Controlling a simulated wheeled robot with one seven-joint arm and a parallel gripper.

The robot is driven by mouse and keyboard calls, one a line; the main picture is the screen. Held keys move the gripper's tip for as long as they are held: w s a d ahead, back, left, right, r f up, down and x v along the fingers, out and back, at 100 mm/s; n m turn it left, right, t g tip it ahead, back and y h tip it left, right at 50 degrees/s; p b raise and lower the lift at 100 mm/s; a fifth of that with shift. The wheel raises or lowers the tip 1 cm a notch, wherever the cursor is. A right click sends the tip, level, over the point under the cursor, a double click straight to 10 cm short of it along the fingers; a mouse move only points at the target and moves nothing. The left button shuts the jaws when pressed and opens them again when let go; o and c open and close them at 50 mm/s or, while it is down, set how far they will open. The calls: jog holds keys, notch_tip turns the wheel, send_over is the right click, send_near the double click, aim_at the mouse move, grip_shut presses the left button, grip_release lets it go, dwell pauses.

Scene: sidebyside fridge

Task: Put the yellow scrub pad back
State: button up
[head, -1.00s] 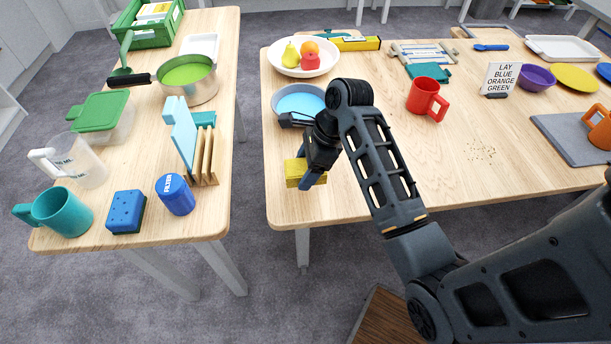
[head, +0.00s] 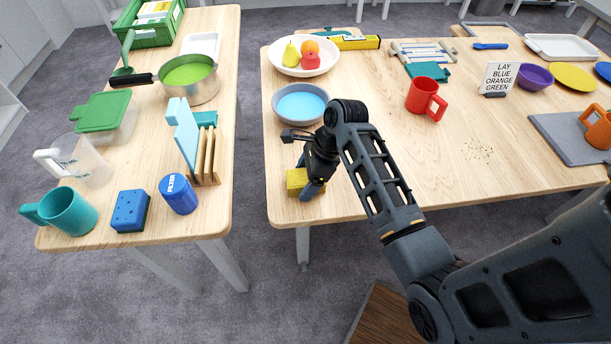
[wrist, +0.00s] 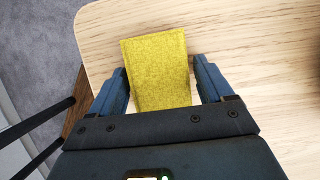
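The yellow scrub pad (head: 297,181) is at the front left corner of the right table. In the wrist view the pad (wrist: 158,68) lies between the two fingers of my gripper (wrist: 160,72), with a narrow gap visible beside it on the right and little or none at the left fingertip. My gripper (head: 306,181) is open around the pad, low over the table. One finger hides part of the pad in the head view. The pad appears to rest on the wood.
A grey bowl with blue inside (head: 300,103) stands just behind my gripper. A red mug (head: 425,98) is to the right. On the left table (head: 120,235) are a blue sponge (head: 130,210), a blue canister (head: 178,193) and a teal mug (head: 65,210). A floor gap separates the tables.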

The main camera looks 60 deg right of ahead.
jog(key=shift+o, duration=0.9)
jog(key=shift+f+b, duration=0.2)
jog(key=shift+b, duration=0.75)
jog(key=v, duration=0.8)
jog(key=shift+s+a+r, duration=0.1)
jog(key=shift+s+r, duration=0.05)
jog(key=shift+s, duration=0.1)
jog(key=shift+a, duration=0.1)
